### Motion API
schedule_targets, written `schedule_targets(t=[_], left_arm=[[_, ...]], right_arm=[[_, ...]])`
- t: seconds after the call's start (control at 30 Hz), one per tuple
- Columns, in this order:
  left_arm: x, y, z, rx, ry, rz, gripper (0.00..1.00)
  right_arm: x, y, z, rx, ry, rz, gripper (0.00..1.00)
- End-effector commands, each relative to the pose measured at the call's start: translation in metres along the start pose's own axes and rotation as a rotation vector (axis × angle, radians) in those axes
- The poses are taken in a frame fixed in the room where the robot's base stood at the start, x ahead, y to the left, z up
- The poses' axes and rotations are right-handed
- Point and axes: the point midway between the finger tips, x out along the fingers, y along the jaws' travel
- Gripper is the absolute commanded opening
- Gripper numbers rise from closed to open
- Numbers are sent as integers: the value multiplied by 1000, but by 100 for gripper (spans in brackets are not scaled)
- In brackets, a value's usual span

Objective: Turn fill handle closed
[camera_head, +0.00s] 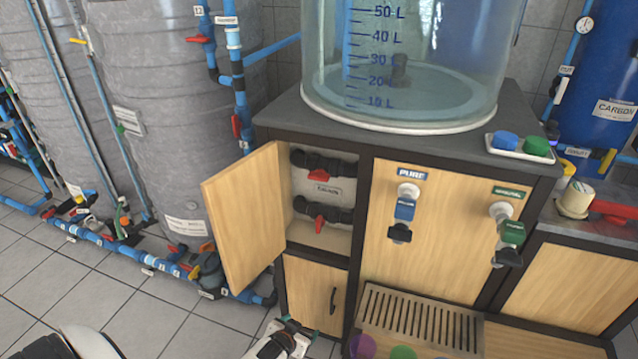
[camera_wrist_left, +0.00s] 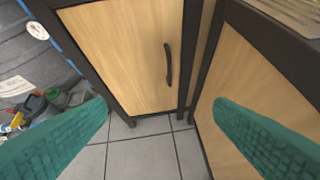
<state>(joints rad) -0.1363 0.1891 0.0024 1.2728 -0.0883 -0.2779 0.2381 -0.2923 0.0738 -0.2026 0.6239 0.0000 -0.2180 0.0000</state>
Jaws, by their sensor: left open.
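Two black valves sit in the open cabinet compartment. The upper valve has a red handle (camera_head: 318,174) lying roughly sideways. The lower valve has a red handle (camera_head: 319,223) that points downward. A small label is between them, too small to read surely, so I cannot tell which is the fill handle. My left gripper (camera_head: 287,330) is low in front of the cabinet, below and left of both valves, touching neither. In the left wrist view its green fingers (camera_wrist_left: 160,108) are spread apart and empty, facing a lower cabinet door. My right gripper is not in view.
The open wooden door (camera_head: 243,215) stands out left of the compartment. A closed lower door (camera_head: 315,295) has a black pull (camera_wrist_left: 168,64). A slatted drip tray (camera_head: 420,318) juts out at right. Blue pipes (camera_head: 120,248) run along the floor left. Tiled floor before the door is free.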

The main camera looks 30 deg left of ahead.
Motion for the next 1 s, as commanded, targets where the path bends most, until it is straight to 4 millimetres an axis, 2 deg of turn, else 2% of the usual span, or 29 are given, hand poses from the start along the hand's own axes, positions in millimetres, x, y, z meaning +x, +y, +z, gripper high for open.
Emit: schedule_targets(t=[0.03, 0.07, 0.1, 0.2, 0.3, 0.33, 0.43, 0.57, 0.77, 1.0], left_arm=[[1, 13, 50, -18, -97, 19, 76], [-3, 21, 80, -33, -156, 30, 76], [-10, 31, 121, -52, -236, 44, 76], [-41, 54, 209, -90, -420, 73, 76], [-75, 70, 270, -116, -559, 90, 76], [-84, 74, 284, -121, -591, 94, 76], [-106, 81, 312, -134, -663, 101, 76], [-112, 84, 327, -139, -692, 103, 76], [-89, 89, 346, -140, -691, 104, 76], [-50, 95, 375, -138, -690, 104, 76]], right_arm=[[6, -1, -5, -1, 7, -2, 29], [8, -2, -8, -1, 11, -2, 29], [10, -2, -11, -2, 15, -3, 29], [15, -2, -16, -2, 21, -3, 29], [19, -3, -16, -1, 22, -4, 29], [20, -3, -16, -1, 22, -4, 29], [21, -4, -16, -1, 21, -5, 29], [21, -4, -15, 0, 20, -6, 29], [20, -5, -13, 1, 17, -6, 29], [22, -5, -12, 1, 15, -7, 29]])
